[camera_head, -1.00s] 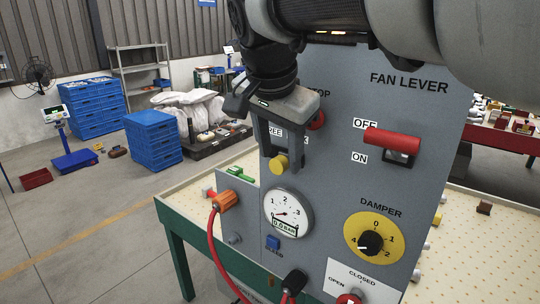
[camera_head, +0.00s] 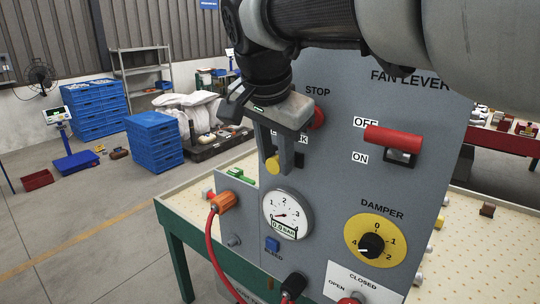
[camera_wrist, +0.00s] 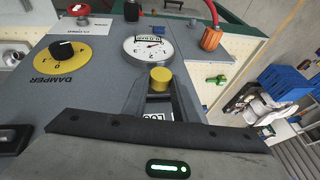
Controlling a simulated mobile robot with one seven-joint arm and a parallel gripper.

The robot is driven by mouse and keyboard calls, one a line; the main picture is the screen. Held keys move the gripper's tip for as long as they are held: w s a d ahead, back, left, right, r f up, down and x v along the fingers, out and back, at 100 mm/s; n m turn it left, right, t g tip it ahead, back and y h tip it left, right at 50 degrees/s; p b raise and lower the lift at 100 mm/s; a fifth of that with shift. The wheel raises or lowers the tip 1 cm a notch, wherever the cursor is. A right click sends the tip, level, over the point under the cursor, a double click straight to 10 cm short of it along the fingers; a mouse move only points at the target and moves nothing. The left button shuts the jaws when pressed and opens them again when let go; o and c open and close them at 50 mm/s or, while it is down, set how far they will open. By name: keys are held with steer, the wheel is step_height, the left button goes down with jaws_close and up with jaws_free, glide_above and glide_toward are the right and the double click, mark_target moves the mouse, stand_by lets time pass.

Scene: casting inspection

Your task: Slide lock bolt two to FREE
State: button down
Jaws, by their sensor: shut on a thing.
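The lock bolt's yellow knob (camera_head: 272,165) sticks out of the upper left of the grey control panel. It also shows in the wrist view (camera_wrist: 160,78), between the two fingers. My gripper (camera_head: 277,160) is shut on this knob, with a finger on either side. Of the LOCK label (camera_head: 303,139), only the end shows in the head view, to the right of the knob; the wrist view shows its first letters (camera_wrist: 158,117). The FREE label is hidden behind my gripper in the head view.
The red STOP button (camera_head: 318,117) is close to the right of my gripper, and the red fan lever (camera_head: 394,137) is further right. A pressure gauge (camera_head: 287,214) is just below the knob. A yellow damper dial (camera_head: 375,242) sits at lower right.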

steer(key=w+a, duration=0.2)
steer(key=shift+a+r+p, duration=0.1)
steer(key=shift+a+p, duration=0.25)
steer(key=c, duration=1.4)
jaws_free()
steer(key=shift+w+a, duration=0.1)
steer(key=shift+w, duration=0.05)
steer(key=p+v, duration=0.1)
steer(key=v, duration=1.6)
steer(key=shift+p, duration=0.4)
steer(key=shift+r, duration=0.15)
